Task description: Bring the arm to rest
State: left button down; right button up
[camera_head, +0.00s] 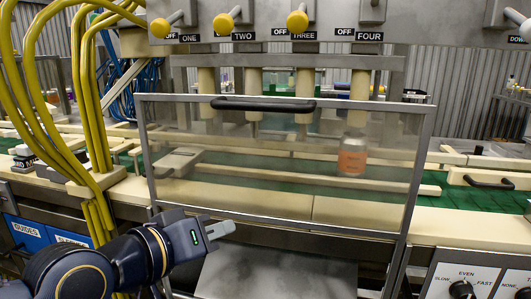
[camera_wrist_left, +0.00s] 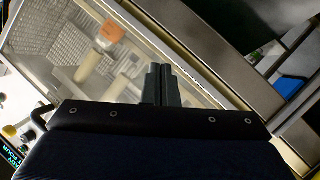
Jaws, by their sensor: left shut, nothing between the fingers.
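My left arm comes in from the lower left in the head view. My left gripper (camera_head: 217,230) is in front of the lower edge of the clear guard door, pointing right, with nothing in it. In the left wrist view its two dark fingers (camera_wrist_left: 160,84) are together and empty. My right gripper is in neither view.
The framed clear guard (camera_head: 270,207) with a black handle (camera_head: 263,104) stands close behind my gripper. Behind it is a can with an orange label (camera_head: 352,157). A dial panel (camera_head: 470,280) is at lower right. Yellow hoses (camera_head: 85,90) hang at left.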

pick_arm(q)
jog(key=s+a+f+n+g+y, duration=0.1)
jog(key=s+a+f+g+y, duration=0.1)
jog(key=s+a+f, duration=0.45)
jog(key=s+a+f+g+y, duration=0.15)
jog(key=s+f, duration=0.25)
jog(key=f, duration=0.5)
jog(key=s+a+f+n+g+y, duration=0.1)
jog(key=s+a+f+g, duration=0.1)
jog(key=s+a+f, duration=0.45)
notch_tip(320, 180, up, 23)
jog(key=w+d+p, duration=0.1)
jog(key=p, duration=2.4)
jog(key=shift+d+m+g, duration=0.15)
jog(key=shift+m+g, duration=0.15)
jog(key=shift+g, duration=0.15)
